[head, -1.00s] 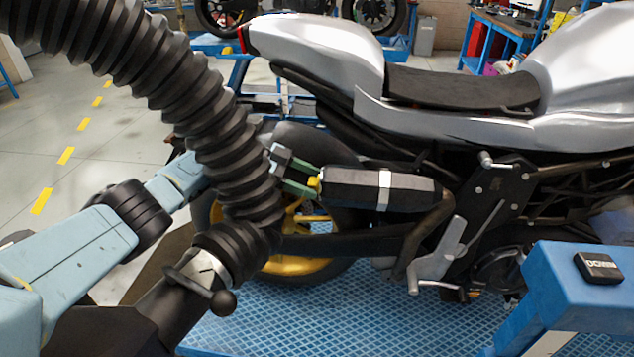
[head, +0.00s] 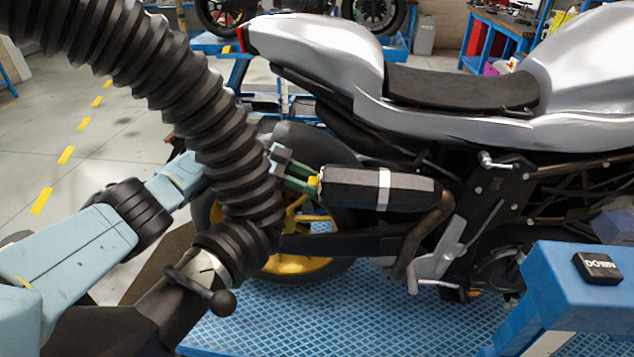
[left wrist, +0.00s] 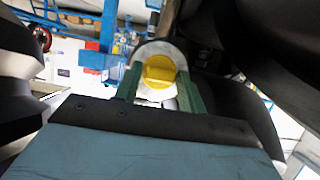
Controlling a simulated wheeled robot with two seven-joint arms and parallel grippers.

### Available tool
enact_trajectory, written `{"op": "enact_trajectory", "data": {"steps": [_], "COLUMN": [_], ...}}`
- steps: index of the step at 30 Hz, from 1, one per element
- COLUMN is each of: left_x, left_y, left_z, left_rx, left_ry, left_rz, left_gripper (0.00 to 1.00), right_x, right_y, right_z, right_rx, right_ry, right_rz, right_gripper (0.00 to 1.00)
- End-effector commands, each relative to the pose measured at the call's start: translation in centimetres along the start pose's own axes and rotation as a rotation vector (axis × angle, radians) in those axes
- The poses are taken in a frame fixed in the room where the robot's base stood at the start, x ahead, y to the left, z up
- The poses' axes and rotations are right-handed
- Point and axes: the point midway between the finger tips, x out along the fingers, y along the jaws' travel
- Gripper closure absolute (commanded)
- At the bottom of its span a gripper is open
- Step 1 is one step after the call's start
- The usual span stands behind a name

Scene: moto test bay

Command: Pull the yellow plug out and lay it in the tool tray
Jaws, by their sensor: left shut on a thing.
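The yellow plug (head: 313,182) sits at the rear end of the motorcycle's black exhaust muffler (head: 350,188). My left gripper (head: 306,184) has its green fingers shut on the plug. In the left wrist view the plug (left wrist: 159,71) shows as a yellow disc with a raised grip bar, between the two green fingers (left wrist: 160,84), against the pale round muffler end (left wrist: 166,48). I cannot tell how deep the plug sits in the muffler. My right gripper is not in view. I cannot make out a tool tray in these views.
A thick black corrugated hose (head: 200,110) hangs in front of my left arm. The motorcycle (head: 450,130) stands on a blue patterned platform (head: 400,325). A blue post (head: 580,295) with a black button box (head: 598,267) stands at the front right. Open floor (head: 50,140) lies at the left.

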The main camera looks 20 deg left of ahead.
Motion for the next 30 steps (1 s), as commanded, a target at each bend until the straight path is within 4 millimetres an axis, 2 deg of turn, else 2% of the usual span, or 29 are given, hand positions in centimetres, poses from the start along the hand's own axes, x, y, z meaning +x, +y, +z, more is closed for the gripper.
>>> {"op": "enact_trajectory", "data": {"steps": [30], "left_x": [-3.9], "left_y": [-0.1], "left_z": [1.7], "left_rx": [0.0], "left_ry": [-0.001], "left_rz": [-0.002], "left_gripper": [0.96], "right_x": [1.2], "right_y": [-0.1], "right_z": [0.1], "right_rx": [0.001], "right_ry": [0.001], "right_rz": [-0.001], "right_gripper": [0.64]}}
